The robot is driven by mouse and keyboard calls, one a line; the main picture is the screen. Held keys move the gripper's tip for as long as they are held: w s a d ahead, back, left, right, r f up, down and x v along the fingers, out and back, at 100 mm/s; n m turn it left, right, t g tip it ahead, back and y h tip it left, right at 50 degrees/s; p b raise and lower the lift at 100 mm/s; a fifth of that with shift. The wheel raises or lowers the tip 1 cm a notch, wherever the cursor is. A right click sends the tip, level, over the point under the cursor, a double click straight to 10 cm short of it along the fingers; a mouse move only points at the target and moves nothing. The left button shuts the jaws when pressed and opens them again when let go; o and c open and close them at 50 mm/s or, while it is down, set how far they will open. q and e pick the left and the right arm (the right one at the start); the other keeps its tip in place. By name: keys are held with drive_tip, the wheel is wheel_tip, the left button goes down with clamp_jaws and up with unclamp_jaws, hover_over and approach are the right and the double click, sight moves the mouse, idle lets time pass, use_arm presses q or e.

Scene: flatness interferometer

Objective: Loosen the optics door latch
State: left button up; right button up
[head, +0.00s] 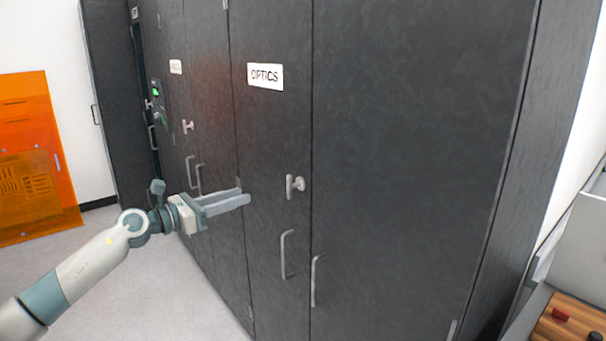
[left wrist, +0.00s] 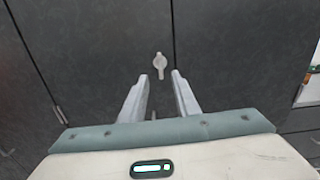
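The optics door (head: 270,140) is a dark panel with a white OPTICS label (head: 265,76). Its latch (head: 295,186) is a small light-grey turn handle near the door's right edge, above a vertical pull handle (head: 287,254). My left gripper (head: 245,196) is left of the latch in the head view, fingers apart and empty, pointing toward the cabinet. In the left wrist view the latch (left wrist: 159,65) shows just beyond and between the open fingertips (left wrist: 159,75), apart from them. My right gripper is not in view.
Another door to the left has its own latch (head: 188,126) and label (head: 176,67). A second pull handle (head: 316,280) is on the panel right of the optics door. An orange panel (head: 35,155) stands at far left. A wooden-topped surface with a red item (head: 560,315) is at lower right.

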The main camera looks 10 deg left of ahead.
sight(287, 179)
use_arm(q)
drive_tip(key=shift+s+a+r+m, duration=0.1)
drive_tip(key=shift+a+r+m, duration=0.15)
drive_tip(key=shift+r, duration=0.2)
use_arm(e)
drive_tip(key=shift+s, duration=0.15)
use_arm(q)
drive_tip(key=shift+d, duration=0.15)
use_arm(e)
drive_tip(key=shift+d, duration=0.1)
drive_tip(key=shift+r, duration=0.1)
